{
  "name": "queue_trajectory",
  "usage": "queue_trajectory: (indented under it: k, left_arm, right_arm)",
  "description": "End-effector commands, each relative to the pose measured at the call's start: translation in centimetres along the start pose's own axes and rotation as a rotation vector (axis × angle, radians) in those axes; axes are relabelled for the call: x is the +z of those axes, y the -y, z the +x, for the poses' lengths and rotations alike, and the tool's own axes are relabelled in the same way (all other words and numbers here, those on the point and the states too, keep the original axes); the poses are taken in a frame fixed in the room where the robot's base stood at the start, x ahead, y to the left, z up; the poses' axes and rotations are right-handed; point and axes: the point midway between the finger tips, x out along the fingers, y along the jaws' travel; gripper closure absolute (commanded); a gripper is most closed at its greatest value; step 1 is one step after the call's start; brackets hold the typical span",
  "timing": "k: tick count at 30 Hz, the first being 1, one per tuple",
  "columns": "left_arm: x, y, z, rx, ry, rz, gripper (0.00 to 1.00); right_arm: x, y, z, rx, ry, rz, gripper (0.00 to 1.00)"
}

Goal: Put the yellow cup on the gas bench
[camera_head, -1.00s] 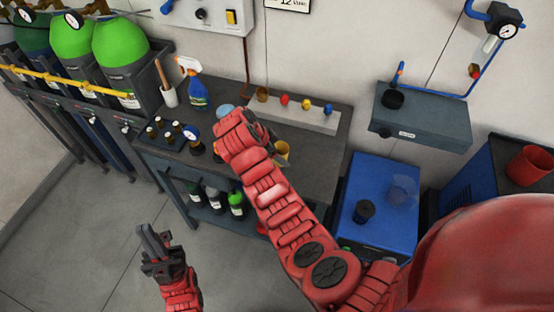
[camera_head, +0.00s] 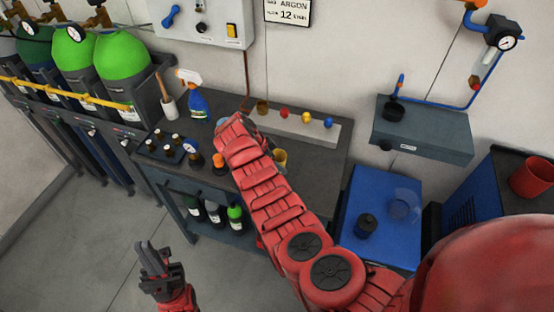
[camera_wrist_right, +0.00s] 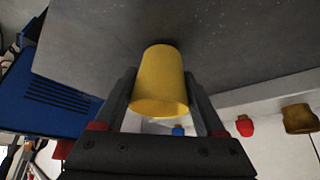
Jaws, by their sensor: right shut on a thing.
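The yellow cup (camera_wrist_right: 160,82) is between the two fingers of my right gripper (camera_wrist_right: 162,98) in the right wrist view, and the gripper is shut on it. Its far end is close to the dark grey bench top; I cannot tell whether it touches. In the head view the yellow cup (camera_head: 281,157) shows partly beside my right forearm, over the gas bench (camera_head: 318,165). The right gripper itself is hidden behind the arm there.
A grey rack with several coloured knobs (camera_head: 306,118) stands at the bench's back. A blue box (camera_head: 376,215) stands right of the bench.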

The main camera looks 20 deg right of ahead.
Motion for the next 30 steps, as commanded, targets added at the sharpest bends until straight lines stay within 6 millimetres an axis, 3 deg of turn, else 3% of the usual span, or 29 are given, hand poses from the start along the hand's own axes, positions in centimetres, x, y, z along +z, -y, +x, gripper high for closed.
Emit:
queue_trajectory:
  k: [14,15,18,20,30]
  left_arm:
    - [0.07,-0.02,-0.39,0.0,0.0,0.0,1.0]
    - [0.07,-0.02,-0.39,0.0,0.0,0.0,1.0]
    - [0.04,-0.01,-0.26,0.0,0.0,0.0,1.0]
    - [0.05,-0.02,-0.26,0.0,0.0,0.0,1.0]
    - [-0.03,0.01,0.16,0.0,0.0,0.0,1.0]
  right_arm:
    - [0.35,-0.02,0.64,-0.001,0.0,0.001,0.92]
    - [0.35,-0.02,0.62,0.0,0.0,0.001,0.26]
    - [0.28,-0.03,0.52,0.0,0.0,0.001,0.08]
    - [0.28,-0.03,0.52,0.0,0.0,0.001,0.0]
    - [0.13,0.0,0.08,-0.001,0.0,0.001,0.0]
